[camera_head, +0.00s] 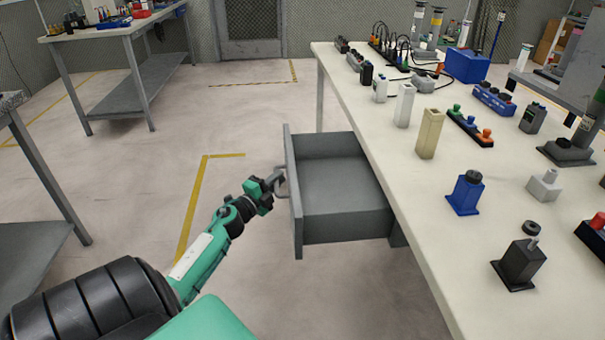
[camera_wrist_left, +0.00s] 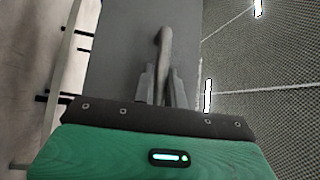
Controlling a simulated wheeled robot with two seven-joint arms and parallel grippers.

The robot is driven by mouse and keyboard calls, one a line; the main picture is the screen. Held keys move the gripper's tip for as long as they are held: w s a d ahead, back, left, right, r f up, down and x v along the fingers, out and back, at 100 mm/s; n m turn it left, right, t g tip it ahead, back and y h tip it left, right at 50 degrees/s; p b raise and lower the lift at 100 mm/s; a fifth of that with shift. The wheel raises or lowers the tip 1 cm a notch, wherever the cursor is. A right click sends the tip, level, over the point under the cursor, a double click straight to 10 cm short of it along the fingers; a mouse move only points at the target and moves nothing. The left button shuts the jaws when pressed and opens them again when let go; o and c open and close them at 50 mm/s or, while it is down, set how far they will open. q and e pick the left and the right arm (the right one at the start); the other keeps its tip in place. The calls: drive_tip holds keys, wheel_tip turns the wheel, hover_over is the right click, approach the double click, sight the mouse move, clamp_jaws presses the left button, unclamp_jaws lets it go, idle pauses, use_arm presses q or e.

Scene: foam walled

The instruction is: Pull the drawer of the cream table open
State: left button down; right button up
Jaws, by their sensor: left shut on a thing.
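The cream table (camera_head: 440,245) runs along the right of the head view. Its grey drawer (camera_head: 340,188) stands pulled out to the left, with its empty inside showing. My left gripper (camera_head: 277,183) is at the drawer's front panel and is shut on the drawer handle (camera_head: 283,190). In the left wrist view the fingers (camera_wrist_left: 163,85) close around the curved grey handle (camera_wrist_left: 165,45), with the drawer front (camera_wrist_left: 120,50) behind it. My right gripper is not in view.
The tabletop holds a blue block-like part (camera_head: 466,193), a black part (camera_head: 520,264), a tan post (camera_head: 430,133) and several other items. A grey bench (camera_head: 120,28) stands at the back left. The floor (camera_head: 240,105) left of the drawer is clear.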

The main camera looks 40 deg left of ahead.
use_arm(q)
drive_tip(key=shift+s+a, duration=1.35)
drive_tip(key=shift+s, duration=0.2)
drive_tip(key=c, duration=1.7)
unclamp_jaws()
drive_tip(key=s, duration=0.4)
drive_tip(key=s+f, duration=0.1)
drive_tip(key=s, duration=0.4)
drive_tip(key=s+d+f+p, duration=0.1)
drive_tip(key=s, duration=0.3)
drive_tip(key=shift+s+d, duration=0.1)
drive_tip(key=shift+s, duration=0.25)
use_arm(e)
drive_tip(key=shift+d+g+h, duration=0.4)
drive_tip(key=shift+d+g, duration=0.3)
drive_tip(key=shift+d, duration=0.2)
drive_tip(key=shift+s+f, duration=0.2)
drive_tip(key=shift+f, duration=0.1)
